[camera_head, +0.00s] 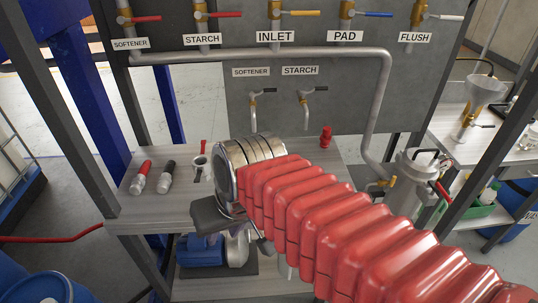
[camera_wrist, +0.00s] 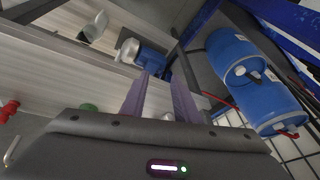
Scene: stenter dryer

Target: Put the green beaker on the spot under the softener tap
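The lower softener tap (camera_head: 253,105) hangs from the grey panel under its SOFTENER label (camera_head: 251,72) in the head view. The spot under it is hidden by my arm. I cannot make out the green beaker in the head view. In the wrist view a small green thing (camera_wrist: 88,107) shows just above the edge of my gripper body, mostly covered; I cannot tell whether it is the beaker. My gripper (camera_wrist: 160,80) has its two fingers apart, with nothing visible between them. In the head view its dark end is at the front edge of the bench.
The bench (camera_head: 150,205) carries red and black-capped fittings (camera_head: 141,177) at left and a red piece (camera_head: 326,135) at back. A blue pump (camera_head: 200,250) sits below. Blue drums (camera_wrist: 240,60) stand beyond in the wrist view. Frame posts flank the bench.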

